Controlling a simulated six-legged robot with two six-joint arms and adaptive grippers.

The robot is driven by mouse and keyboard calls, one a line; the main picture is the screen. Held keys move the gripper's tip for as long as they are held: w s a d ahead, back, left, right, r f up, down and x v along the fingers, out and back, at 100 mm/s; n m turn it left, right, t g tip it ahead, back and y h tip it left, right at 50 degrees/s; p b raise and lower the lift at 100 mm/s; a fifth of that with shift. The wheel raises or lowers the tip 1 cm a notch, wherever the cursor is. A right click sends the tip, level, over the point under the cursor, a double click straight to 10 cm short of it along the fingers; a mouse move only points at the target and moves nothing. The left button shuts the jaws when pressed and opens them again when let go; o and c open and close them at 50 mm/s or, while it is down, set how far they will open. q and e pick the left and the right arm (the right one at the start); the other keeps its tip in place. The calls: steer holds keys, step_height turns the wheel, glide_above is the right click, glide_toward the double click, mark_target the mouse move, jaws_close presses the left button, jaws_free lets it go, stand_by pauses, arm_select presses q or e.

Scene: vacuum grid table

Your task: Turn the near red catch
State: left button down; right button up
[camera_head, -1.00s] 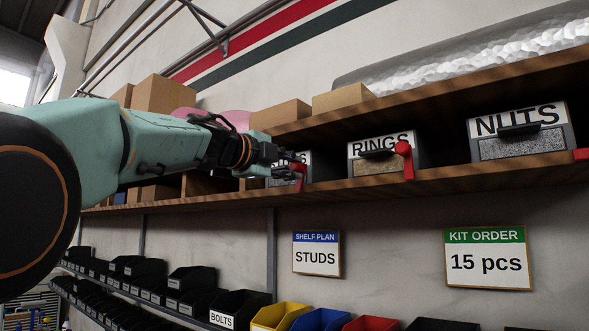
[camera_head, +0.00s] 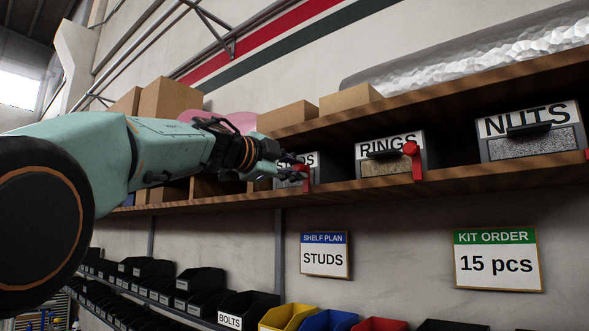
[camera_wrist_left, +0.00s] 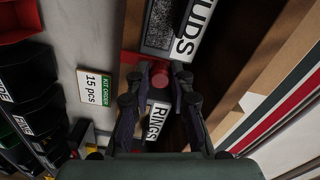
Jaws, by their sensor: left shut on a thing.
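The near red catch (camera_head: 306,181) stands on the shelf front beside the leftmost labelled box (camera_head: 317,160), whose label is partly hidden in the head view and ends in "UDS" in the wrist view (camera_wrist_left: 187,40). My left gripper (camera_head: 298,169) reaches in from the left and is shut on this catch, covering part of it. In the left wrist view the red knob of the catch (camera_wrist_left: 160,76) sits between the two fingertips. The catch's exact angle is hard to judge behind the fingers. My right gripper is out of view.
The RINGS box (camera_head: 385,168) has its own red catch (camera_head: 416,162). The NUTS box (camera_head: 530,143) is farther right. The wooden shelf (camera_head: 450,185) runs below them and another board above. Cardboard boxes (camera_head: 170,97) and bins (camera_head: 330,321) are nearby.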

arm_select(q)
steer(key=c, duration=1.5)
jaws_free()
steer(key=shift+f, duration=0.15)
steer(key=o, duration=0.3)
steer(key=shift+s+a, duration=0.1)
steer(key=shift+a, duration=0.15)
steer(key=shift+o, duration=0.2)
steer(key=shift+d, duration=0.1)
steer(key=v, duration=1.1)
steer(key=shift+s+a, duration=0.25)
steer(key=shift+s, duration=0.05)
steer(key=shift+a, duration=0.1)
